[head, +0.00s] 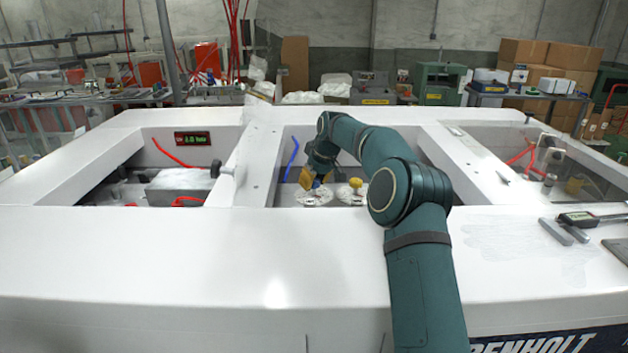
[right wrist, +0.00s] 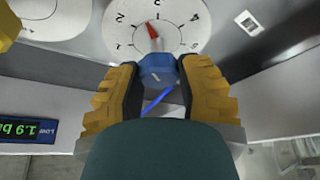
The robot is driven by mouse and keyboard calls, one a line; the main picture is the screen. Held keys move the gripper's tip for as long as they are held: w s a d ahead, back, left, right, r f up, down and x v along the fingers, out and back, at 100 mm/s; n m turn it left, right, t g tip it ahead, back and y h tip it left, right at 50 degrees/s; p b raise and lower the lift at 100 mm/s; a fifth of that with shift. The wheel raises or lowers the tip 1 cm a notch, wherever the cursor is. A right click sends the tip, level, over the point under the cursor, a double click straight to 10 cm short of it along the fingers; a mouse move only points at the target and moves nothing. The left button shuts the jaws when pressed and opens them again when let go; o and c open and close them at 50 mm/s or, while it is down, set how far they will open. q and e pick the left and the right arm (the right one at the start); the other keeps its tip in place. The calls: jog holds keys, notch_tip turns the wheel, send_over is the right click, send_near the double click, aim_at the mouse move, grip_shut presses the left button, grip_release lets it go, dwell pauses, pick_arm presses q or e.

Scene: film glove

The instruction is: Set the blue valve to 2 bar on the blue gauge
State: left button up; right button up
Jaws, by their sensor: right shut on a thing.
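The blue valve knob (right wrist: 158,72) sits between the fingers of my right gripper (right wrist: 158,85) in the right wrist view. The yellow-padded fingers are shut on its two sides. Behind it is a white numbered dial (right wrist: 175,40) with a red pointer (right wrist: 153,31). At the left edge of that view, a blue-framed gauge display (right wrist: 27,130) appears upside down and partly cut off; its green digits look like 1.9 bar. In the head view my right gripper (head: 310,179) is down in the middle bay, with a little of the blue knob (head: 317,184) showing. My left gripper is out of view.
A yellow knob (head: 355,183) on another white dial stands just right of the gripper. A blue hose (head: 291,160) lies left of it. White frame beams surround the bay. A caliper (head: 580,219) lies at right.

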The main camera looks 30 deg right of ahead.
jog(key=o, duration=1.2)
jog(key=shift+w+f, duration=0.1)
jog(key=v, duration=1.2)
